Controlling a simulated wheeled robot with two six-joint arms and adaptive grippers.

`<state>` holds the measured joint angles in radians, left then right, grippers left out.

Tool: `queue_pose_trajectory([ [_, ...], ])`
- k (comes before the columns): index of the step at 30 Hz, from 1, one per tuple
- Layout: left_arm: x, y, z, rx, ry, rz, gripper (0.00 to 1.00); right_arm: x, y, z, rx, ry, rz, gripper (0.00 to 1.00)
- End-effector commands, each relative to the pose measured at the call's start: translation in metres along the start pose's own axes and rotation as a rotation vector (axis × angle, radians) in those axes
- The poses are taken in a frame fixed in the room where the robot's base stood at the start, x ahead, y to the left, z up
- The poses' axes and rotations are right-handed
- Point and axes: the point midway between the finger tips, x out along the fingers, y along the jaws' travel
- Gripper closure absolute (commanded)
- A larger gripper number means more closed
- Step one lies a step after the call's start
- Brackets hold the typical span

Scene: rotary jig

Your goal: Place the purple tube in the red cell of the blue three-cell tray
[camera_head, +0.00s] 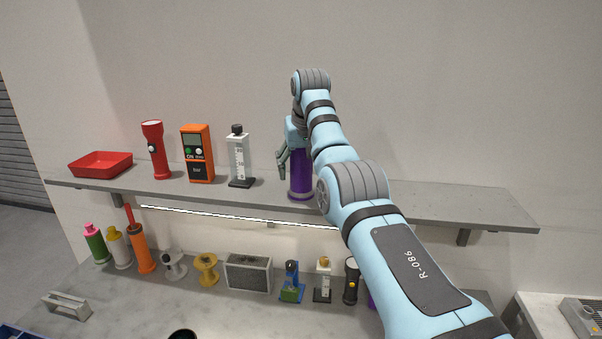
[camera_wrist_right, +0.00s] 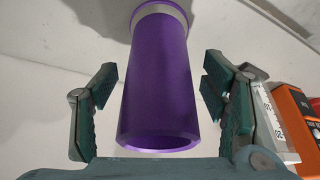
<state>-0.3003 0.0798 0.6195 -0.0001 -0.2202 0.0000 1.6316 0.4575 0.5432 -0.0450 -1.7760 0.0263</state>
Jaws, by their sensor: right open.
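The purple tube (camera_head: 300,175) stands upright on the grey shelf, partly hidden by my right arm. In the right wrist view the tube (camera_wrist_right: 158,80) is between the two green-padded fingers, with gaps on both sides. My right gripper (camera_head: 290,163) is open around the tube, and much of it is hidden behind the tube and arm in the head view. A blue edge (camera_head: 14,334) at the bottom left corner may be the tray; its cells do not show. My left gripper is not in view.
On the shelf (camera_head: 450,204) left of the tube stand a white gauge block (camera_head: 240,158), an orange meter (camera_head: 197,155), a red flashlight (camera_head: 155,150) and a red tray (camera_head: 100,165). Several items line the bench below, including a grey box (camera_head: 248,274). The shelf's right end is clear.

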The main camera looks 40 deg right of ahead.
Motion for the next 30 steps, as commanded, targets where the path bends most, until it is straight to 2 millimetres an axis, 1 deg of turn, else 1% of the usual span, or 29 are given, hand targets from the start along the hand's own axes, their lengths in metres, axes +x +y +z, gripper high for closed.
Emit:
queue_pose_trajectory([
  [2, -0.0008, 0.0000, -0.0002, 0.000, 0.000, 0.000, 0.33, 0.0041, 0.0004, 0.0004, 0.001, -0.001, 0.001, 0.32],
  [6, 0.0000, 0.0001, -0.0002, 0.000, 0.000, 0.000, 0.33, 0.0046, 0.0003, 0.0005, 0.001, 0.000, 0.000, 0.32],
  [7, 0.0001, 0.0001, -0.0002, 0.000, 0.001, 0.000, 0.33, 0.0045, 0.0003, 0.0005, 0.001, 0.000, 0.000, 0.36],
  [18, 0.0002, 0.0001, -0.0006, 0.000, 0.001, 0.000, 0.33, 0.0039, 0.0003, 0.0002, 0.001, 0.001, 0.000, 0.94],
  [25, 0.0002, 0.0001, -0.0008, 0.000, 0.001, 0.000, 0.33, 0.0030, 0.0010, 0.0000, 0.002, 0.001, 0.001, 0.94],
  [30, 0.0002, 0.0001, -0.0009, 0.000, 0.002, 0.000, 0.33, -0.0048, 0.0090, -0.0020, 0.012, 0.003, 0.005, 0.94],
])
